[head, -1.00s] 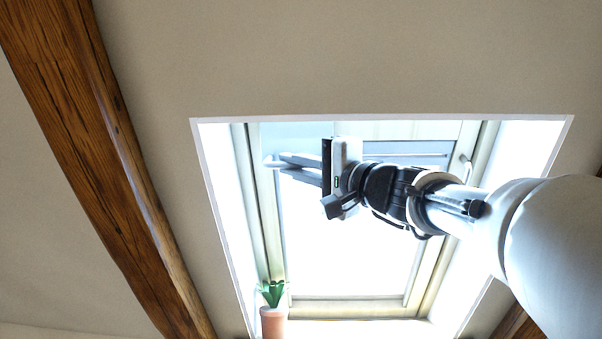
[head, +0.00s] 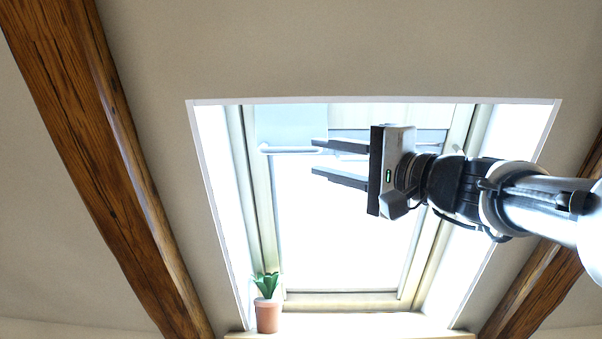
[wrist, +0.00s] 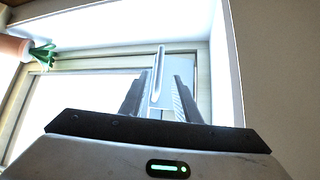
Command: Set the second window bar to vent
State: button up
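The roof window (head: 262,220) fills a white-edged recess in the sloped ceiling. Its pale bar (head: 285,150) runs across near the top of the frame. The bar's left end is clear in the head view, while its right part is hidden behind my gripper. My gripper (head: 315,156) is open and empty, its two dark fingers pointing left along the bar. In the wrist view, the bar (wrist: 160,72) shows in the gap between the fingers of my gripper (wrist: 160,85). I cannot tell whether it lies at finger depth or touches them. The window looks shut.
A potted plant (head: 267,315) stands on the sill at the window's lower left; it also shows in the wrist view (wrist: 18,48). A wooden beam (head: 95,150) runs down the left, and another (head: 545,280) is at the lower right. Recess walls surround the window closely.

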jog(key=b+v, duration=0.1)
jog(key=v, duration=0.6)
dwell(0.3)
jog(key=s+a+f+g+h+p, duration=0.2)
jog(key=f, duration=0.6)
jog(key=s+a+f+n+g+h+p, duration=0.1)
jog(key=s+f+g+h, duration=0.15)
jog(key=f, duration=0.55)
jog(key=s+a+f+g+h+p, duration=0.1)
jog(key=a+f+g+h+p, duration=0.15)
jog(key=f, duration=0.65)
jog(key=s+d+f+n+h, duration=0.1)
jog(key=s+d+f+h, duration=0.2)
jog(key=f, duration=0.2)
jog(key=s+d+f+n+g+h+p, duration=0.1)
jog(key=s+d+f+h, duration=0.1)
jog(key=s+d+f, duration=0.2)
jog(key=s+d+f+n+g+h+p, duration=0.1)
jog(key=s+d+f+h, duration=0.2)
jog(key=f, duration=0.5)
jog(key=shift+s+d+f+n+h, duration=0.2)
jog(key=shift+s+f+n+h, duration=0.1)
jog(key=shift+s+n, duration=0.1)
